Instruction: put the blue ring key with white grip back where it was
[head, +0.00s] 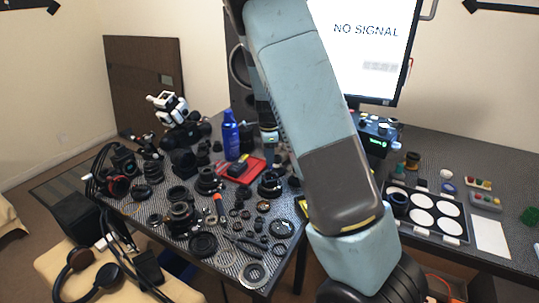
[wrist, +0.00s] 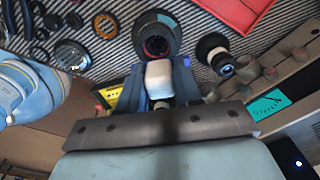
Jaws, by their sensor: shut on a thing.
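In the wrist view my gripper (wrist: 160,84) is shut on the key's white grip (wrist: 158,76), between two blue-grey fingers. The key's blue ring end cannot be told apart from the fingers and the parts behind it. Just beyond the grip is a dark round lens barrel (wrist: 154,36) with a reddish inside. I cannot tell whether the key touches it. In the head view my gripper (head: 270,155) is small and partly dark, pointing down over the crowded mat beside the red tray. The key is not clear there.
The red tray (head: 256,163) lies beside a blue bottle (head: 231,136). Lens parts crowd the dark striped mat, including a dark lens (head: 270,184) below my gripper. A panel with white discs (head: 449,227) lies on the right. The monitor (head: 375,50) stands behind my arm.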

